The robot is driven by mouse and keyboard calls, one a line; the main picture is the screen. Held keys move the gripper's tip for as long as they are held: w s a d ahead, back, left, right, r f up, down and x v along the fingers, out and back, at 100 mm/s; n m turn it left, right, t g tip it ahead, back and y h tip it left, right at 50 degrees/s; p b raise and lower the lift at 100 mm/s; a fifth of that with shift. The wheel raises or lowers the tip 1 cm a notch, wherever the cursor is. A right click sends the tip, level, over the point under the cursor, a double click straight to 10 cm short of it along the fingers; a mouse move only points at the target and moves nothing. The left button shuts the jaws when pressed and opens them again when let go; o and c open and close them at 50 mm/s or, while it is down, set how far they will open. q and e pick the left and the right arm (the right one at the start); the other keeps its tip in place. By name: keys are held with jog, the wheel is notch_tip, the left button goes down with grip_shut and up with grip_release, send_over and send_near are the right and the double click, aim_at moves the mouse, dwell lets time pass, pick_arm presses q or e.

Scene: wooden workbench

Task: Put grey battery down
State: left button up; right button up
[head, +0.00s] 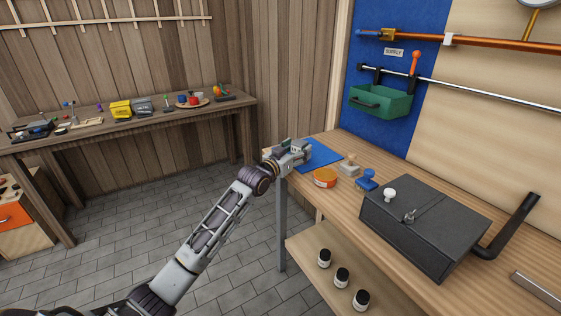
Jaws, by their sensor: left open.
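My left arm reaches up from the bottom left. I cannot make out a grey battery for certain: grey and dark parts blend together at the gripper, and a small battery there may be hidden. A grey boxy item (143,106) stands on the far bench beside a yellow one (120,109), but it is too small to identify. My right gripper is out of view.
An orange round tin (325,178), a small stamp-like block (349,164) and a blue brush-like item (367,180) are right of the mat. A large dark grey box (425,225) fills the bench middle. A green bin (381,102) hangs above. Several jars stand on the lower shelf (310,250).

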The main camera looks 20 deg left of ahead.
aim_at(296, 150)
pick_arm(q)
jog(key=shift+v, duration=0.8)
jog(key=shift+p+v, duration=0.4)
jog(key=shift+v, duration=0.6)
jog(key=shift+s+a, duration=0.15)
jog(key=shift+s, duration=0.55)
jog(key=shift+p+v, duration=0.65)
jog(key=shift+v, duration=1.9)
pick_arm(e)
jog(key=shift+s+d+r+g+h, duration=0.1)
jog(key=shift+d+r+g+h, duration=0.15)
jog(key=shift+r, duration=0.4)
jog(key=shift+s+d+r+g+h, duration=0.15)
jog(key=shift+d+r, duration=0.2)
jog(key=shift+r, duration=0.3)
